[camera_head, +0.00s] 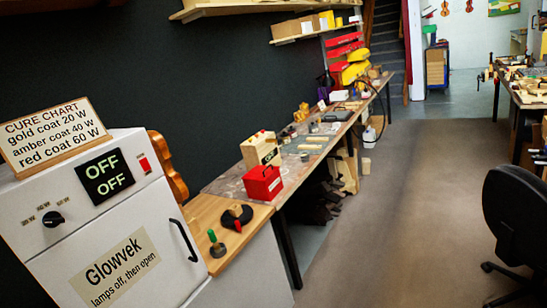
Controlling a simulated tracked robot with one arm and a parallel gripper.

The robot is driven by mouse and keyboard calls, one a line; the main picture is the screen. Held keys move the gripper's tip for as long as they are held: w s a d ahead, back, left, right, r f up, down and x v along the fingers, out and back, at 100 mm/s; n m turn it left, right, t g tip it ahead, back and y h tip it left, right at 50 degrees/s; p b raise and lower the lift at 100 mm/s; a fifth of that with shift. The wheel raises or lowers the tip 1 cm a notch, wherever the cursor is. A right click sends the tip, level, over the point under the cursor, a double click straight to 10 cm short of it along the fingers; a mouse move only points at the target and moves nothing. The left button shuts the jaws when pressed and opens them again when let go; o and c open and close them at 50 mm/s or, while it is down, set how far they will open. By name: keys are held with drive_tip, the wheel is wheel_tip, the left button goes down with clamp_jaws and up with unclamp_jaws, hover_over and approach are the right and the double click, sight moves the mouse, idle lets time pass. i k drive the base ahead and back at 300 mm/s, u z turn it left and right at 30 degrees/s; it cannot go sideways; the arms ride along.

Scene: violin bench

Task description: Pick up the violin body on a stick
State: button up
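An orange-brown, curved wooden piece (168,168), shaped like the side of a violin body, shows behind the right edge of the white Glowvek cabinet (60,240). The cabinet hides most of it, and I cannot see a stick on it. Small violin shapes (445,8) hang on the far wall, too small to make out further. My gripper is not in view.
The cabinet's display reads OFF twice, its door is shut, and a cure chart (53,137) stands on top. Beside it are a wooden counter (205,207), a red box (263,183) and a long cluttered bench (227,184). A black chair (515,215) stands right; the middle floor is clear.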

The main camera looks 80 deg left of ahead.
sight(179, 189)
drive_tip(key=z, duration=0.25)
drive_tip(key=i, duration=1.25)
drive_tip(key=u, duration=3.8)
drive_tip(key=i, duration=1)
drive_tip(key=z, duration=0.05)
